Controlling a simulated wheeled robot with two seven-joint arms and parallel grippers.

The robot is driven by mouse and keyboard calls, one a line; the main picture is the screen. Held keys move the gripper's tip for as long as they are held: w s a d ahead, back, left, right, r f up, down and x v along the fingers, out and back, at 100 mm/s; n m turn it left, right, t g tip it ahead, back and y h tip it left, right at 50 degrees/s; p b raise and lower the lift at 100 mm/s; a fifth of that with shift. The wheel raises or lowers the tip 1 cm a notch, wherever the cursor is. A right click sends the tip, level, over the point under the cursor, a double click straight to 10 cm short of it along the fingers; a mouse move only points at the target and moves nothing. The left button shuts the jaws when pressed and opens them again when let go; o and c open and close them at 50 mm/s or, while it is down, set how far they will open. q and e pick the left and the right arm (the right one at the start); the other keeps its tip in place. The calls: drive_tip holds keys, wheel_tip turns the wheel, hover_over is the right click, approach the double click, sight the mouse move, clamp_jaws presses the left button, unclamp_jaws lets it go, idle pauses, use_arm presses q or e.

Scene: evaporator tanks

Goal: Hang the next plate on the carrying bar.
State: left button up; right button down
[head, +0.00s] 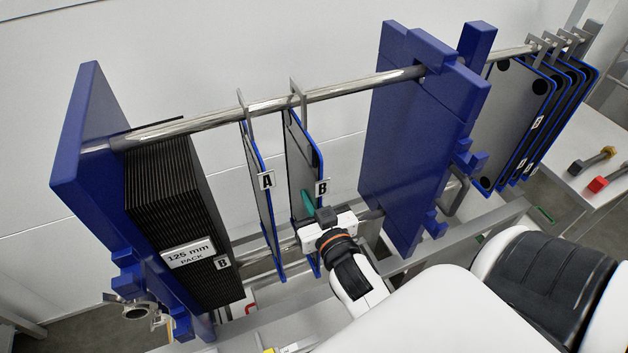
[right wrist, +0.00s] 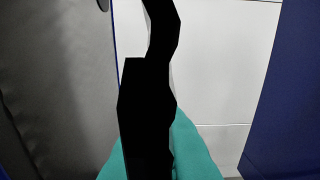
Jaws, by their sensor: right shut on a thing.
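My right gripper (head: 312,204) is shut on the near edge of a thin grey plate marked B (head: 299,160), with a teal finger showing against it. This plate's hook is up at the carrying bar (head: 345,90); whether it bears on the bar is hard to tell. Plate A (head: 257,195) hangs from the bar to its left, apart from it. In the right wrist view, a black shape (right wrist: 147,115) stands between the teal fingers (right wrist: 193,150), with a grey face to its left. My left gripper is not in view.
A black plate pack (head: 165,200) stands against the blue end frame (head: 90,150) at left. A thick blue frame plate (head: 420,130) is right of plate B. Several more plates (head: 512,115) hang beyond it. A table (head: 590,150) holds tools at far right.

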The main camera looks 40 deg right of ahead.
sight(305, 189)
drive_tip(key=shift+r+x, duration=0.15)
drive_tip(key=shift+x, duration=0.6)
drive_tip(key=shift+r+x, duration=0.1)
drive_tip(key=shift+x, duration=0.65)
drive_tip(key=shift+f+b, duration=0.3)
drive_tip(key=shift+f, duration=0.55)
drive_tip(key=shift+w, duration=0.1)
drive_tip(key=c, duration=1.5)
unclamp_jaws()
